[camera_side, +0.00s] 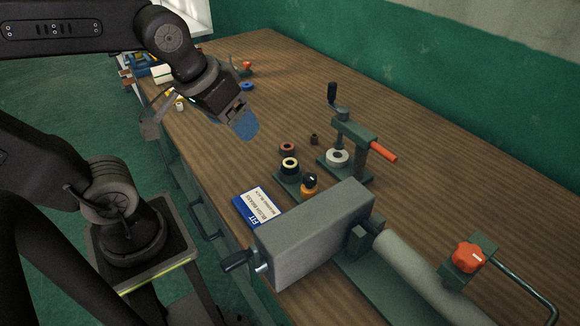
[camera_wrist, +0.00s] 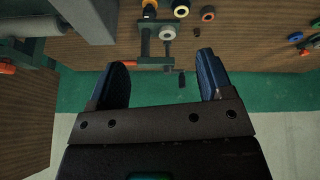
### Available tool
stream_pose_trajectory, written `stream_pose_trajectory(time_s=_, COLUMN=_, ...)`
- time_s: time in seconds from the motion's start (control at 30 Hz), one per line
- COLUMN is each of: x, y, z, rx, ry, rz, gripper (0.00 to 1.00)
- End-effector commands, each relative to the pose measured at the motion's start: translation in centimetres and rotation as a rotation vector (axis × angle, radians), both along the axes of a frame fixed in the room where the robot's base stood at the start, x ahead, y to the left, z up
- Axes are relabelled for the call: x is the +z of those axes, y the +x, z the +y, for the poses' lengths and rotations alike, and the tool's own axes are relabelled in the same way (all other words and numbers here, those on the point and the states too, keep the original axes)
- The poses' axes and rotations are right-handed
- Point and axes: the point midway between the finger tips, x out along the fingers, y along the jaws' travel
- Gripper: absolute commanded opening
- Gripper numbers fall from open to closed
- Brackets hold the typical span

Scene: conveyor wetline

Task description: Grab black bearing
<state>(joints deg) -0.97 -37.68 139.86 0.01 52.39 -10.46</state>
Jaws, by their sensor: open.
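A black ring with a pale centre (camera_side: 290,165), which looks like the black bearing, sits on a dark green block left of the hand press. In the wrist view it shows at the top edge (camera_wrist: 181,12). A small dark cylinder (camera_side: 314,139) stands behind it; I cannot be sure which part the name means. My gripper (camera_side: 243,124) is above the wooden bench, up and left of these parts in the side view. Its blue fingers (camera_wrist: 163,60) are spread with nothing between them.
A brown-red ring (camera_side: 287,148) and an orange part with a black top (camera_side: 309,184) flank the black ring. A pale ring (camera_side: 337,157) sits at the green press (camera_side: 352,130). A grey housing (camera_side: 312,235) and a blue-white box (camera_side: 257,206) are nearer. Open bench lies behind.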

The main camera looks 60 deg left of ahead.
Motion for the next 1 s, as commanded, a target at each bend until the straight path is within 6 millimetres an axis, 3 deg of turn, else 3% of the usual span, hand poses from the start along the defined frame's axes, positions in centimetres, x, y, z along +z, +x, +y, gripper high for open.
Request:
stream_pose_trajectory(time_s=0.27, x=-1.0, y=7.0, z=2.0, rx=0.691, ry=-0.238, rz=0.171, gripper=0.73)
stream_pose_trajectory(time_s=0.6, x=-5.7, y=14.5, z=5.2, rx=1.540, ry=-0.388, rz=0.296, gripper=0.73)
stream_pose_trajectory(time_s=0.8, x=-7.4, y=16.1, z=6.1, rx=1.764, ry=-0.405, rz=0.308, gripper=0.73)
stream_pose_trajectory(time_s=1.0, x=-10.0, y=16.1, z=6.1, rx=1.792, ry=-0.404, rz=0.313, gripper=0.73)
